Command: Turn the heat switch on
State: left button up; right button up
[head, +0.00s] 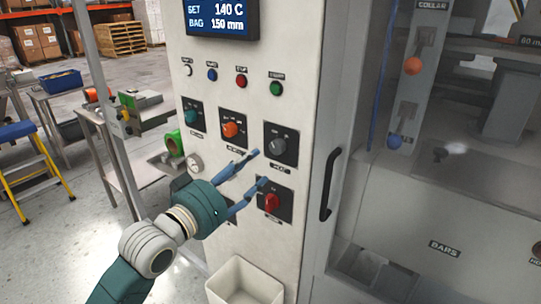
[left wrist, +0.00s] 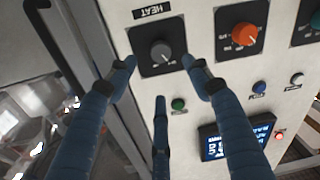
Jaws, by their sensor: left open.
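The heat switch is a dark grey round knob (head: 279,146) on a black square plate, on the white front of the control panel. It also shows in the left wrist view (left wrist: 161,52), upside down, with the HEAT label above it. A light mark on the knob points to the lower right there. My left gripper (head: 258,167) is open, with blue fingers. In the head view its fingertips are just below and left of the knob. In the left wrist view (left wrist: 157,64) two fingers flank the knob; contact cannot be told. My right gripper is not in view.
An orange knob (head: 234,129) is left of the heat switch, and a red knob (head: 272,202) is below it. Small buttons and a display (head: 222,17) are above. A black door handle (head: 330,184) is close on the right. A white bin (head: 244,281) is below.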

aim_at(275, 150)
pick_arm(q)
jog(key=p+x, duration=0.2)
jog(key=x, duration=0.7)
jog(key=shift+w+d, duration=0.25)
jog(key=shift+w, duration=0.1)
jog(key=shift+w+d, duration=0.25)
jog(key=shift+w, duration=0.2)
jog(key=shift+f, duration=0.1)
jog(key=c, duration=1.1)
